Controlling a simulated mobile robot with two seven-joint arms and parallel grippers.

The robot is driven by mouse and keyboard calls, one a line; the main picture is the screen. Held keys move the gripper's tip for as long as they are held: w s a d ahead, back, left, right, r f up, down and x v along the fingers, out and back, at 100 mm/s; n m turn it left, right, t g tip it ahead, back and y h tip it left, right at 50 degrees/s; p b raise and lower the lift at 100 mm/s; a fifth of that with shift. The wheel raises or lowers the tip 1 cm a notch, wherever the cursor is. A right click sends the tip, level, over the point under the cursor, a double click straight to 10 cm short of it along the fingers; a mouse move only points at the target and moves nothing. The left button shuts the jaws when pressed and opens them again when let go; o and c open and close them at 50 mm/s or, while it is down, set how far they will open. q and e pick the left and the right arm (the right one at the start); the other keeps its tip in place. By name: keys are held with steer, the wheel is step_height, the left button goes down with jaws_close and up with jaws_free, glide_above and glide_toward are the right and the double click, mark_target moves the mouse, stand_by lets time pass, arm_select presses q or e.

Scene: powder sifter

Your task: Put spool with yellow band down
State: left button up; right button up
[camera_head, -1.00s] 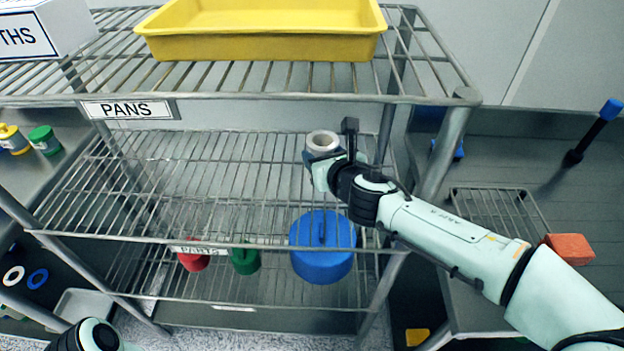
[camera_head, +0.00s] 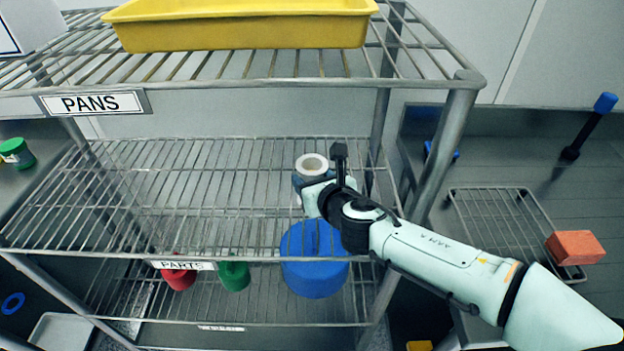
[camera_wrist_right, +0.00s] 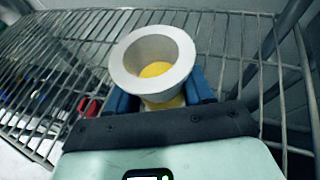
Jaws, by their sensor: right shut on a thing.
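The spool (camera_head: 312,163) shows as a pale hollow ring at my right gripper (camera_head: 311,182), over the middle wire shelf (camera_head: 220,190). In the right wrist view the spool (camera_wrist_right: 153,57) has a wide white flange, with yellow inside it and just below it. My right gripper (camera_wrist_right: 158,97) is shut on it, with blue fingers on both sides. The spool stands roughly upright. I cannot tell whether its base touches the shelf wires. My left gripper is not in view.
A yellow pan (camera_head: 240,25) sits on the top shelf above. A large blue lidded container (camera_head: 315,278), a red one (camera_head: 179,277) and a green one (camera_head: 234,275) are on the shelf below. The middle shelf is clear left of the spool. An upright post (camera_head: 440,150) stands to the right.

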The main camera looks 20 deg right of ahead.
steer(key=shift+f, duration=0.1)
steer(key=o, duration=1.3)
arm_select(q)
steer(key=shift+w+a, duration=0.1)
arm_select(e)
steer(key=shift+s+r, duration=0.15)
steer(key=shift+r, duration=0.15)
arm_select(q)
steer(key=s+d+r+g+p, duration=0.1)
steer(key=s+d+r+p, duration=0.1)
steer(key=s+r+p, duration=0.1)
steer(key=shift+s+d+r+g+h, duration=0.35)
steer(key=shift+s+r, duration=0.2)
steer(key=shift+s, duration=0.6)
arm_select(e)
steer(key=v, duration=1.1)
steer(key=shift+s, duration=0.35)
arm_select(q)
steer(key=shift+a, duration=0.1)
